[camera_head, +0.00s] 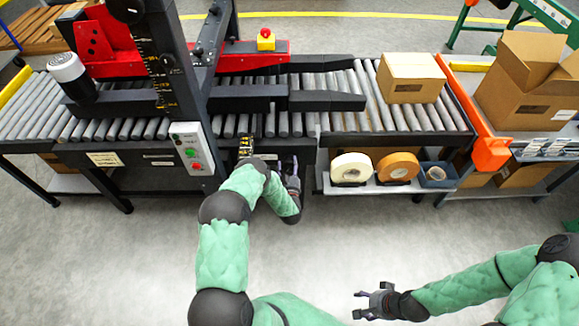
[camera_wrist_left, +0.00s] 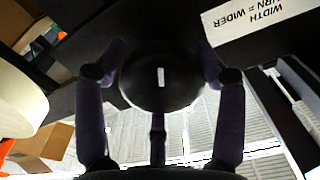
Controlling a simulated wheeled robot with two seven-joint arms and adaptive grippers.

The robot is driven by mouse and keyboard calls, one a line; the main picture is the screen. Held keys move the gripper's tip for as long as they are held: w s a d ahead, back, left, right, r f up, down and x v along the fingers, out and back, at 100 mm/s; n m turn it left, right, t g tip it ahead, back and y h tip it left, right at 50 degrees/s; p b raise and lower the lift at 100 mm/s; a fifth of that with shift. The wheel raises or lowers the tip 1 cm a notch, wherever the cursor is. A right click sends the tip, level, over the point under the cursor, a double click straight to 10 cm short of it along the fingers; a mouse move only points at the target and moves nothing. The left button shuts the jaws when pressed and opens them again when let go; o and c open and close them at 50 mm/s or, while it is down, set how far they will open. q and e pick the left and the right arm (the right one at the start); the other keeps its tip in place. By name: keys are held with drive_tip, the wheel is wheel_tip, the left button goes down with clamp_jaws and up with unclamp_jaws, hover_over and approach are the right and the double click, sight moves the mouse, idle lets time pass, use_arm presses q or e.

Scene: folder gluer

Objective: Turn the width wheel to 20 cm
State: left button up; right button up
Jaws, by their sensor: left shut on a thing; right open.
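The width wheel (camera_wrist_left: 160,85) is a round black knob with a short white mark, seen face-on in the left wrist view. In the head view the wheel is hidden by my gripper and the machine's edge. A white label (camera_wrist_left: 262,22) beside the wheel shows "WIDTH" and "WIDER", upside down. My right gripper (camera_head: 366,303) is open and empty over the floor, away from the machine.
Tape rolls, one cream (camera_head: 351,168) and one orange (camera_head: 397,166), stand on a shelf right of my left gripper. A control box (camera_head: 192,148) with buttons is to its left. A closed carton (camera_head: 411,77) sits on the rollers. The floor in front is clear.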

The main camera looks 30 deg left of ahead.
use_arm(q)
drive_tip(key=shift+s+f, duration=0.1)
drive_tip(key=shift+a+m, duration=0.1)
drive_tip(key=shift+m, duration=0.3)
drive_tip(key=o, duration=1.1)
drive_tip(key=shift+f, duration=0.15)
drive_tip(key=v, duration=1.2)
